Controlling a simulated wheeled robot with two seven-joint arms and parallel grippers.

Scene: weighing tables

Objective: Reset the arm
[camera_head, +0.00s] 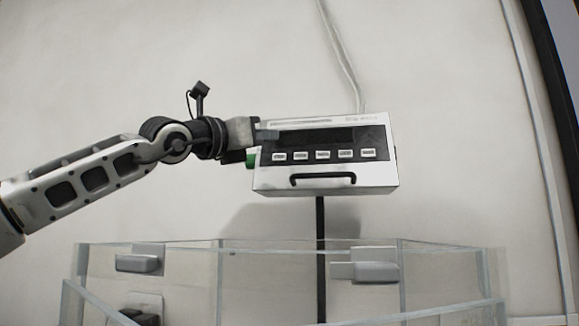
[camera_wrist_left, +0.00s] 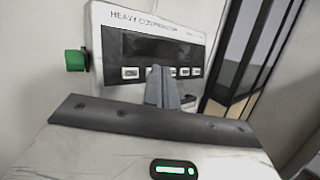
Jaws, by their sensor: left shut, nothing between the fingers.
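My left arm comes in from the left, and my left gripper (camera_head: 268,135) is at the upper left of a white control box (camera_head: 270,181). Its fingers are shut and empty, in front of the box's dark display panel. In the left wrist view the shut fingers (camera_wrist_left: 161,88) overlap the row of buttons on the control box (camera_wrist_left: 112,92). I cannot tell whether they touch it. A green knob (camera_head: 252,159) is on the box's left side, just below the gripper; it also shows in the left wrist view (camera_wrist_left: 75,60). My right gripper is not in view.
The box has a black handle (camera_head: 322,178) and stands on a dark pole (camera_head: 320,222). A clear-walled enclosure (camera_head: 270,270) with grey fittings (camera_head: 368,267) is below. A pale cable (camera_head: 341,50) runs up the wall. The space above my arm is clear.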

